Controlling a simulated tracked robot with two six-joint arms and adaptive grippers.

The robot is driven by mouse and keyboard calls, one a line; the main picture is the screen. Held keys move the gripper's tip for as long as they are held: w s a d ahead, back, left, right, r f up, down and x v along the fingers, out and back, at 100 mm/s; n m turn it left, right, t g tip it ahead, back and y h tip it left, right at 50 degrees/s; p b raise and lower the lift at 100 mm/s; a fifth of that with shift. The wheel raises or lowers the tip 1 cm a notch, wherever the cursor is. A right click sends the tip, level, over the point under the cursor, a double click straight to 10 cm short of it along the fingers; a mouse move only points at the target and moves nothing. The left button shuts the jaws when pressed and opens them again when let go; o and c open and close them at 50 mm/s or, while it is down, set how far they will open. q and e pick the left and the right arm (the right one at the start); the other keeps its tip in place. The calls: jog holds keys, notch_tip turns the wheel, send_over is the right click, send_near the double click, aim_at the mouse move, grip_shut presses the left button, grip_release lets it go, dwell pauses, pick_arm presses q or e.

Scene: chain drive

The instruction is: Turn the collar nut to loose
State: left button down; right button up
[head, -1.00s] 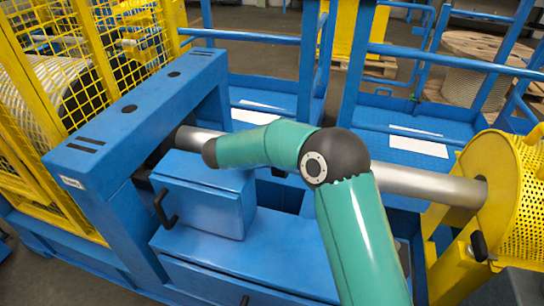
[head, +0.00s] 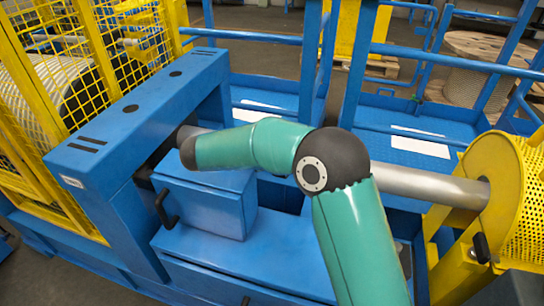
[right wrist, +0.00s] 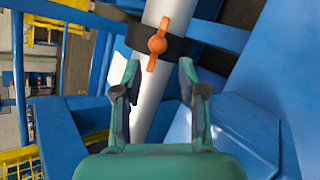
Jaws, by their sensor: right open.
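The orange collar nut (right wrist: 157,44), shaped like a wing nut, sits on a dark collar (right wrist: 178,44) around a pale metal shaft in the right wrist view. My right gripper (right wrist: 158,76) is open and empty. Its two fingers point toward the collar, one on each side of the shaft, with the nut just beyond and between their tips. In the head view my right arm crosses in front of the shaft (head: 430,186). The nut, collar and right gripper are not visible there. My left gripper is in neither view.
A blue machine frame (head: 140,118) and a blue box with a black handle (head: 210,200) stand close by my arm. A yellow perforated guard (head: 500,190) is at the shaft's right end. Yellow mesh (head: 95,60) stands left; blue railings (head: 450,62) stand behind.

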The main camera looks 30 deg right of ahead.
jog(key=v, duration=0.5)
jog(key=shift+s+a+r, duration=0.1)
jog(key=shift+a, duration=0.25)
